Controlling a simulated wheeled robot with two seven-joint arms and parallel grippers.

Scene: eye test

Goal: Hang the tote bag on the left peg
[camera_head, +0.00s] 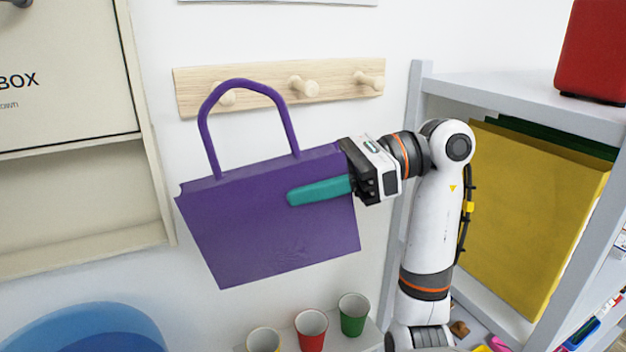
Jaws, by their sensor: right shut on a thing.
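The purple tote bag (262,235) hangs in front of the wall, slightly tilted, with its handle loop upward. The wooden peg rail (268,87) is on the wall behind the handle. The left peg (227,98) shows inside the loop, just below the top of the handle; I cannot tell whether the handle is around it or only in front of it. My right gripper (318,191) is shut on the bag's upper right side. One teal finger lies across the front; the other is hidden behind the bag. My left gripper is not in view.
The middle peg (304,87) and right peg (368,79) are bare. Yellow, red and green cups (311,329) stand below. A grey shelf unit (510,88) with a yellow panel is at the right, a cabinet (68,75) at the left, and a blue tub (85,325) at lower left.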

